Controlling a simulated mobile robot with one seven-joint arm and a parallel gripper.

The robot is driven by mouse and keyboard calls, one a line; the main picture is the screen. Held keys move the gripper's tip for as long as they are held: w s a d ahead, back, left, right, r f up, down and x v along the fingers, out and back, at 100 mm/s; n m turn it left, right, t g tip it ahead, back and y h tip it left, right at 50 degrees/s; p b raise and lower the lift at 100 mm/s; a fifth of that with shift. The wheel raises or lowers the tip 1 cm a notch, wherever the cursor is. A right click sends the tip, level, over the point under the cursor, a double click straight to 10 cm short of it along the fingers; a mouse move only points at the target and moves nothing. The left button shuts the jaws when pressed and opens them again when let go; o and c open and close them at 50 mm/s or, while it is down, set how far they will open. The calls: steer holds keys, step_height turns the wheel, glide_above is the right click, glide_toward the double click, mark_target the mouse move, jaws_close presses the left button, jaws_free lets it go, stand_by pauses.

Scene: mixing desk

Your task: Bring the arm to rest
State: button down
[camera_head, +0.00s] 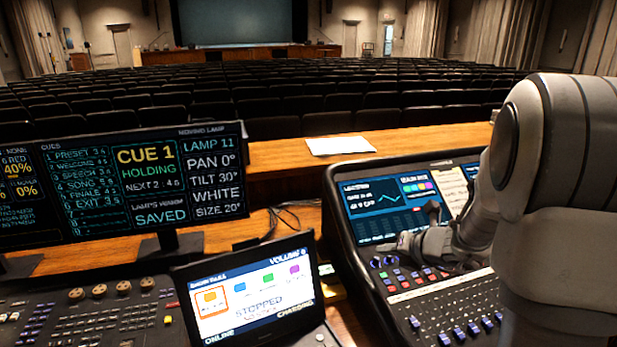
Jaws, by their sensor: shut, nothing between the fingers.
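My arm comes in from the right edge, with a large pale link close to the camera. Its far end reaches over the mixing desk (345,225), in front of the desk's lit screen. My gripper (406,241) is small in the view, shut and empty, above the row of knobs near the screen's lower edge. Its fingers are hard to make out against the dark panel. I cannot tell whether it touches the desk. The large link hides the right part of the desk.
A laptop-like screen (255,292) reading "STOPPED" stands left of the mixing desk. A wide cue monitor (125,185) stands further left, behind a lighting console (95,315). A white paper (340,146) lies on the wooden ledge (270,154). Rows of seats lie beyond.

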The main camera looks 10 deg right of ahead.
steer(key=s+a+r+n+g+y, duration=0.1)
steer(key=s+a+r+n+g, duration=0.1)
steer(key=s+a+r+n, duration=0.65)
steer(key=s+a+r+n+g+y, duration=0.15)
steer(key=s+a+n, duration=0.4)
steer(key=n, duration=0.85)
steer(key=s+d+r+n+h+p, duration=0.1)
steer(key=s+d+n+h, duration=0.1)
steer(key=s+n, duration=0.5)
steer(key=s+d+r+n+h, duration=0.2)
steer(key=s+n+h, duration=0.2)
steer(key=s+n, duration=0.3)
steer(key=n, duration=0.3)
steer(key=shift+s+d+g+p, duration=0.15)
steer(key=shift+g+p, duration=0.2)
